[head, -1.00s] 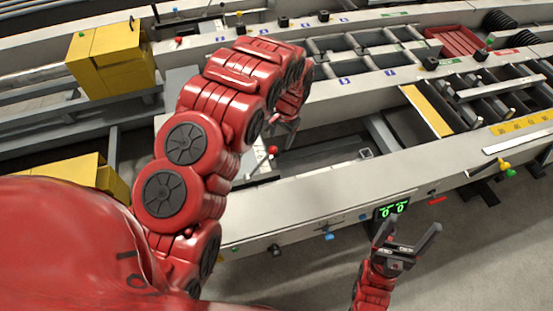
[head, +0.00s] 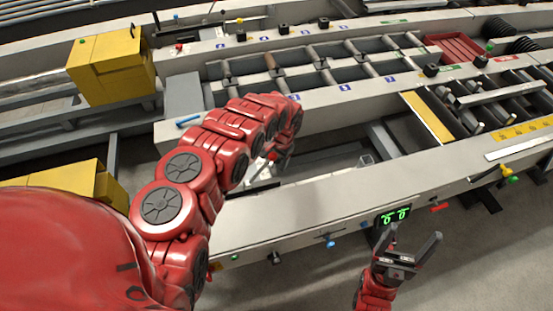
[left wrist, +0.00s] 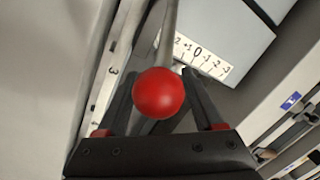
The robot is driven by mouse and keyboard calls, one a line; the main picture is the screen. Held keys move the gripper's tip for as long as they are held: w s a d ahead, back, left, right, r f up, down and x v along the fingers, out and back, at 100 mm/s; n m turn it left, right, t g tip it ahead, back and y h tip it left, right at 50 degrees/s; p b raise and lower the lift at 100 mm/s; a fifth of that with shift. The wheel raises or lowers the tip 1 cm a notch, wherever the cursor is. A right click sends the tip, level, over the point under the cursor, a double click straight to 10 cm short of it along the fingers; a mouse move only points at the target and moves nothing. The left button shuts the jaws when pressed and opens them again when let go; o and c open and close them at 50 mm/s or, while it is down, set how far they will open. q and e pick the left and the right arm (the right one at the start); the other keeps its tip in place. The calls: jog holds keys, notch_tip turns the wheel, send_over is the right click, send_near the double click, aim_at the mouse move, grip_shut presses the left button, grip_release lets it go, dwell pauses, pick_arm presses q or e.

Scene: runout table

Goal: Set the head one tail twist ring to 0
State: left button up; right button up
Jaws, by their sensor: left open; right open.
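A red ball knob (left wrist: 160,94) lies in front of my left gripper (left wrist: 158,78) in the left wrist view, between its two open fingers. I cannot tell whether the fingers touch it. Beyond it is a white scale (left wrist: 203,60) marked from plus numbers through 0 to -3. A grey rod (left wrist: 167,30) passes left of the scale. The ring itself and its setting cannot be made out. In the head view the red knob (head: 271,156) is small, beside my left gripper (head: 278,160), partly hidden by my arm. My right gripper (head: 415,236) is open and empty.
A green-lit display (head: 393,216) sits on the front rail (head: 300,212), near my right gripper. A blue knob (head: 330,241) and a black knob (head: 275,256) stick out of the rail. Rollers (head: 345,70) and a red tray (head: 455,47) lie behind. Yellow boxes (head: 112,62) stand at left.

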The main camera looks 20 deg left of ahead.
pick_arm(q)
grip_shut()
dwell(0.4)
dwell(1.1)
